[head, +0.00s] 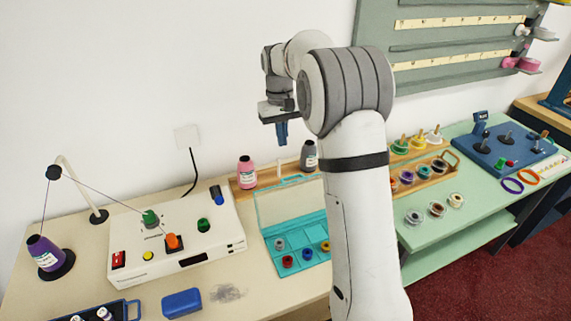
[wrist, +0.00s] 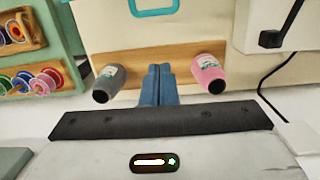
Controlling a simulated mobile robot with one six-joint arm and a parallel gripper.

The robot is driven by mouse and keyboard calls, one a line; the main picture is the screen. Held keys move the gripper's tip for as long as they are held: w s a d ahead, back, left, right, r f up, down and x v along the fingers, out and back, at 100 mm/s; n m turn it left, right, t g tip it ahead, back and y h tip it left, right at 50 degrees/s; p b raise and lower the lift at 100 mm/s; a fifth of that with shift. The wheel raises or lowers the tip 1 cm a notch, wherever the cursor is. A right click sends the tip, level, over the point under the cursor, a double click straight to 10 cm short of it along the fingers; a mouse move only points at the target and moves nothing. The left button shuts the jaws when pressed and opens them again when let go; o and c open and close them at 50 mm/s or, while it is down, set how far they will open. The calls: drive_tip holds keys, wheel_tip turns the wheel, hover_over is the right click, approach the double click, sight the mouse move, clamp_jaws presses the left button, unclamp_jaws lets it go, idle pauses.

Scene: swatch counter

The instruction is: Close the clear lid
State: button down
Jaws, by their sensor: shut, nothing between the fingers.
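The clear lid (head: 288,204) has a thin teal rim and stands raised at the back of the teal compartment case (head: 303,236). The case's right side is hidden behind my arm in the head view. Several small coloured bobbins lie in its compartments. My gripper (head: 282,133) has blue fingers, is shut and empty, and hangs above and behind the lid, apart from it. In the wrist view, my gripper (wrist: 158,84) points down between two thread cones, and a piece of teal rim (wrist: 154,12) shows at the top edge; I cannot tell whether it is lid or case.
A pink cone (head: 246,173) and a grey cone (head: 309,156) stand on a wooden rack behind the case. A white winder box (head: 178,238) is to the left. A blue block (head: 181,303) lies in front. Bobbins and racks fill the green table (head: 455,225) at right.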

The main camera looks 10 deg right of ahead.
drive_tip(key=s+f+p, duration=0.2)
drive_tip(key=s+f, duration=0.1)
drive_tip(key=f, duration=0.5)
drive_tip(key=shift+s+d+f, duration=0.3)
drive_tip(key=shift+d, duration=0.1)
